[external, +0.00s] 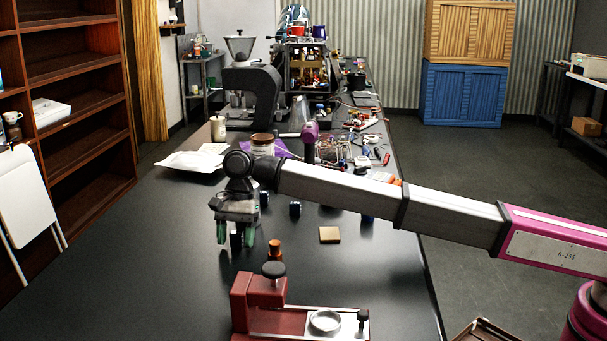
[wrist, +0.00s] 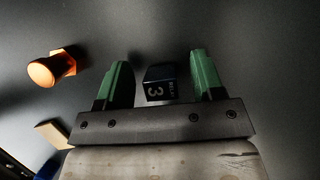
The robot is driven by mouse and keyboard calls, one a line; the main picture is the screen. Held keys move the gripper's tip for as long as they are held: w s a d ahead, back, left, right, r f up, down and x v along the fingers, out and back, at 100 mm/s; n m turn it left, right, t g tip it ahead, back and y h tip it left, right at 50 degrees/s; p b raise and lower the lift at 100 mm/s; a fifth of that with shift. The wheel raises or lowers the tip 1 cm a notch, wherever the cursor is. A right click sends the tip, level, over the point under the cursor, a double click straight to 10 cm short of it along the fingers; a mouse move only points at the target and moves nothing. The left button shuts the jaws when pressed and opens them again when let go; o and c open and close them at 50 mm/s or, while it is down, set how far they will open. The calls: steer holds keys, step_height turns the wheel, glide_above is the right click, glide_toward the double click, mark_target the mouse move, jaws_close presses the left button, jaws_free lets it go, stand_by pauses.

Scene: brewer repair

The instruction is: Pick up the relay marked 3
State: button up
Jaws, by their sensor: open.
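The relay marked 3 (wrist: 159,84) is a small dark block with a white "3" and small lettering on its face. In the wrist view it sits between the two green fingers of my gripper (wrist: 164,80), with a gap on each side. In the external view my gripper (external: 235,236) points down over the black table, and a dark block that appears to be the relay (external: 236,239) shows between the fingers. My gripper is open. I cannot tell the exact height of the fingertips against the relay.
An orange-brown knobbed piece (wrist: 52,67) stands close by; it also shows in the external view (external: 275,251). A tan square block (external: 329,235) lies to the right. A red press-like device (external: 258,297) stands in front. Dark blue pieces (external: 295,209) lie behind. The table left of my gripper is clear.

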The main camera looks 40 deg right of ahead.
steer(key=c, duration=1)
steer(key=shift+r, duration=0.1)
